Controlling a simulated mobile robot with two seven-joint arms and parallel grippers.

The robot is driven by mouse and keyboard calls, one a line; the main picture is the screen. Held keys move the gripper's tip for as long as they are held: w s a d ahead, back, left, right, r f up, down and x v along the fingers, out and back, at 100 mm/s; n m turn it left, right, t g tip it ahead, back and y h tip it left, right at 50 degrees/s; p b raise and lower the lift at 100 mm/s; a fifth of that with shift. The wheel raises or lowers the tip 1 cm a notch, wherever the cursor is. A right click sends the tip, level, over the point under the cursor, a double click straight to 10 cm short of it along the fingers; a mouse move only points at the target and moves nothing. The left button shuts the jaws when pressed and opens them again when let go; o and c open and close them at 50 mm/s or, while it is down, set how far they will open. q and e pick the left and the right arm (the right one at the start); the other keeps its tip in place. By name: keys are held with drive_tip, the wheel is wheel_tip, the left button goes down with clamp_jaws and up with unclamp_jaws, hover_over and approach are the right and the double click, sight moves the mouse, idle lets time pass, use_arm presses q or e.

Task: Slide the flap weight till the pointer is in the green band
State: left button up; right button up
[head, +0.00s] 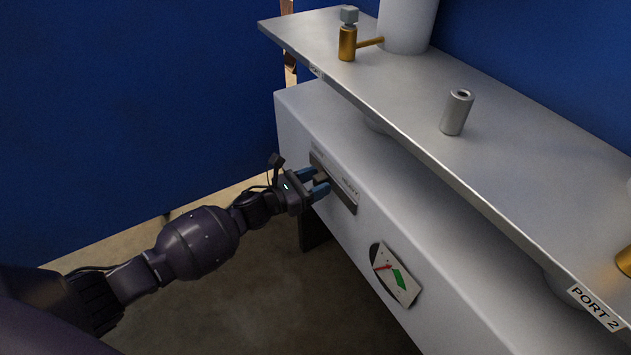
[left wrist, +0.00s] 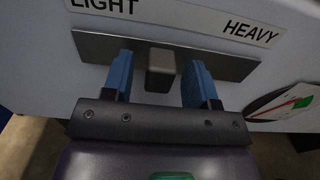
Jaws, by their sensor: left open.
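The flap weight is a grey block (left wrist: 160,62) on a dark slide plate (left wrist: 225,66) under a label reading LIGHT at left and HEAVY at right. My left gripper (head: 315,182) is at the slide plate on the cabinet front. Its blue fingers are open, one on each side of the block, with gaps to it in the left wrist view. The dial (head: 396,274) has a red pointer (head: 383,267) and a green band (head: 400,279). The pointer's tip is close to the band; I cannot tell whether it is inside. My right gripper is not in view.
The white cabinet (head: 300,105) carries a metal shelf (head: 400,90) above the slide. On the shelf stand a brass valve (head: 347,43) with a grey cap and a grey cylinder (head: 457,112). A PORT 2 label (head: 596,307) is at the shelf's near edge. Blue walls stand behind.

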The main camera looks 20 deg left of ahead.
use_arm(q)
clamp_jaws()
drive_tip(key=shift+s+d+r+p, duration=0.1)
drive_tip(key=shift+s+d+p, duration=0.05)
drive_tip(key=shift+s+d, duration=0.5)
drive_tip(key=shift+s+d+p, duration=0.15)
drive_tip(key=shift+s+d, duration=0.3)
drive_tip(key=shift+d, duration=0.3)
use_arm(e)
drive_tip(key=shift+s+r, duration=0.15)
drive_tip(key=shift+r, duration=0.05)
use_arm(q)
unclamp_jaws()
approach(335, 186)
drive_tip(key=p+v, duration=0.1)
drive_tip(key=v, duration=0.3)
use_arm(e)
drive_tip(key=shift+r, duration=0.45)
